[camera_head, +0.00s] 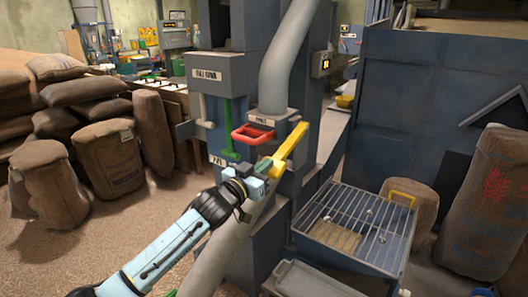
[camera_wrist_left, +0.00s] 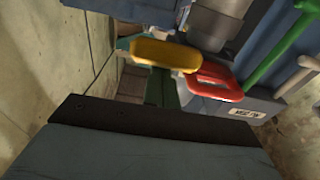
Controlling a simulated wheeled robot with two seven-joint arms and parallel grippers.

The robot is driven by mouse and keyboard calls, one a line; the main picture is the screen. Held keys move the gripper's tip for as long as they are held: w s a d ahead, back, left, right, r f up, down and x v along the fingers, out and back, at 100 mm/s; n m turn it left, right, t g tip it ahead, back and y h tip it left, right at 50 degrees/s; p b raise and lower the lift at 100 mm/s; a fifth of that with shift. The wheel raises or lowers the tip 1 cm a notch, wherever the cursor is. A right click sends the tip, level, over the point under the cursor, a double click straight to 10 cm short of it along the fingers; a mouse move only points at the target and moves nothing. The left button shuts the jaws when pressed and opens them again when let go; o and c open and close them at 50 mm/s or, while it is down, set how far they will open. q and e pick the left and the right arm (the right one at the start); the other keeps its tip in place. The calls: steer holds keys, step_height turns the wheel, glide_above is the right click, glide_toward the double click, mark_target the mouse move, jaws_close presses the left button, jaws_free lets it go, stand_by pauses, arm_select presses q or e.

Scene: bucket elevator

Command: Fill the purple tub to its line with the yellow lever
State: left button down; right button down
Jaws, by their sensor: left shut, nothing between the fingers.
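The yellow lever (camera_head: 289,146) slants out from the machine beside the red handle, in the middle of the head view. In the left wrist view the yellow lever's rounded end (camera_wrist_left: 165,55) shows near the top, beside the red handle (camera_wrist_left: 215,82). My left gripper (camera_head: 263,167) is shut and empty, close to the lever's lower end. I cannot tell whether they touch. The purple tub is not visible in either view. My right gripper is not in view.
A red handle (camera_head: 253,134) and a green lever (camera_head: 229,130) sit close beside the yellow one. A grated hopper (camera_head: 347,222) stands to the right. Brown sacks (camera_head: 105,158) crowd the left, and another sack (camera_head: 487,205) stands at right. Open floor (camera_head: 60,255) lies at front left.

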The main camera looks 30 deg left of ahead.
arm_select(q)
steer(key=shift+f, duration=0.85)
steer(key=shift+d+f, duration=0.1)
steer(key=shift+f, duration=0.15)
stand_by(0.5)
step_height(320, 180, up, 5)
steer(key=s+p, duration=0.1)
steer(key=p, duration=0.4)
steer(key=s+a+f+b, duration=0.1)
steer(key=s, duration=0.9)
steer(key=shift+a+b, duration=0.4)
steer(key=shift+s+f, duration=0.1)
